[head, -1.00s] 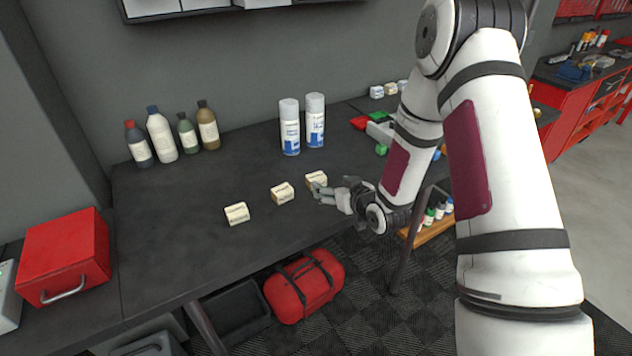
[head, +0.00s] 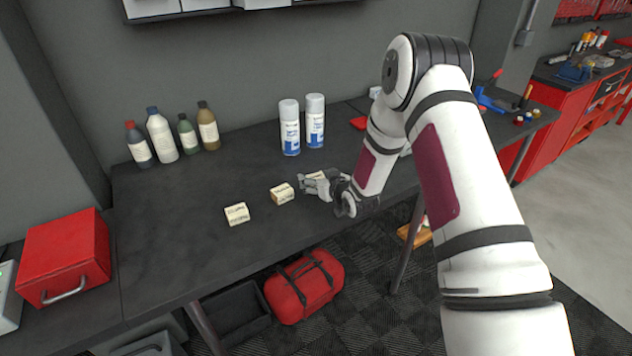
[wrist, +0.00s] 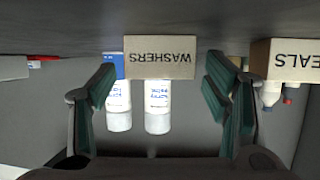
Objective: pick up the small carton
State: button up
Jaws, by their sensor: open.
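Three small cream cartons stand in a row on the dark bench. The left one (head: 237,213) and the middle one (head: 282,194) are in plain sight in the head view. The right one, marked WASHERS (wrist: 160,58), is mostly hidden there by my gripper (head: 308,184). In the wrist view, which is upside down, my gripper (wrist: 161,82) is open. The WASHERS carton is centred between its fingertips, with a gap on each side; I cannot tell how deep it sits. The middle carton, marked SEALS (wrist: 292,61), is outside the finger on the right.
Two white-and-blue spray cans (head: 290,128) stand behind the cartons. Several bottles (head: 161,135) stand at the back left. A red box (head: 62,258) is at the far left. The bench (head: 170,255) is clear left of the cartons. A red bag (head: 303,287) lies below.

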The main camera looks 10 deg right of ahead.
jog(key=c, duration=1.3)
